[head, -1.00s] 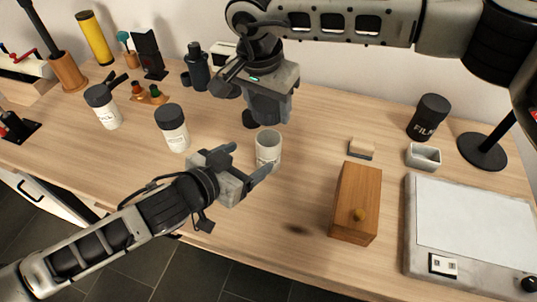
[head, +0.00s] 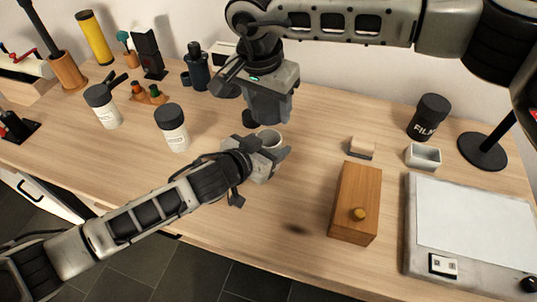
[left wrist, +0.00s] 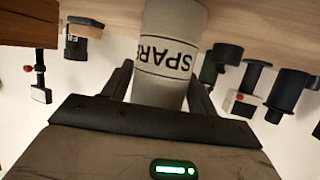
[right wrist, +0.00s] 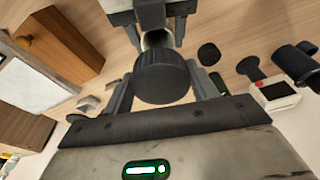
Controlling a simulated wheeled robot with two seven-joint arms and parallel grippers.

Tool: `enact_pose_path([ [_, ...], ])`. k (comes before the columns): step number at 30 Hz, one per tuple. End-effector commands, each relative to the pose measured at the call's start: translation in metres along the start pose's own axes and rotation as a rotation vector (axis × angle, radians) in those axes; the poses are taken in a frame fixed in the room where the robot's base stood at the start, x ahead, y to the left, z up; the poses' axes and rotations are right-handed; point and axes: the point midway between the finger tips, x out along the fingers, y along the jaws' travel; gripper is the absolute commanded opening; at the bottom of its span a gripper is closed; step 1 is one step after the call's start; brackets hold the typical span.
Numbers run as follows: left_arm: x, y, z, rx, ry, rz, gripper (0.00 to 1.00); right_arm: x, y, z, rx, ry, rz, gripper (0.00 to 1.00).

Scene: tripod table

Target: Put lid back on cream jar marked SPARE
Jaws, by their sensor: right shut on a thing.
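The open pale jar (head: 270,138) stands on the table. Its SPARE lettering shows upside down in the left wrist view (left wrist: 172,55). My left gripper (head: 269,151) is around the jar, one finger on each side; I see no clear grip on it. My right gripper (head: 270,116) points down behind and above the jar. In the right wrist view it is shut on a black ribbed lid (right wrist: 162,78), which partly covers the jar's pale mouth (right wrist: 157,40).
Two white jars with black lids (head: 103,106) (head: 171,127) stand left. A small black disc (head: 249,118) lies beside the right gripper. A wooden box (head: 355,202), a small grey tray (head: 423,156), a FILM canister (head: 428,117) and a white-topped panel (head: 470,225) are right.

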Motion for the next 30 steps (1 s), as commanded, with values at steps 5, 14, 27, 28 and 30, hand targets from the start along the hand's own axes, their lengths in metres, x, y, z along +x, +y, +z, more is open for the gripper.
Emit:
enact_pose_path([
  [5,0.0,0.0,0.0,0.0,0.0,0.0,0.07,0.0,0.0,0.0,0.0,0.0,0.0,0.34],
  [14,0.0,0.0,0.0,0.0,0.0,0.0,0.07,0.024,0.001,0.005,0.0,0.0,0.002,0.34],
  [27,0.0,0.0,0.0,0.0,0.0,0.0,0.07,0.049,0.0,0.009,0.0,0.003,0.0,0.34],
  [28,0.0,0.0,0.0,0.0,0.0,0.0,0.07,0.049,0.0,0.009,0.0,0.003,0.0,0.34],
  [30,0.0,0.0,0.0,0.0,0.0,0.0,0.07,0.049,0.0,0.009,0.0,0.003,0.0,0.34],
])
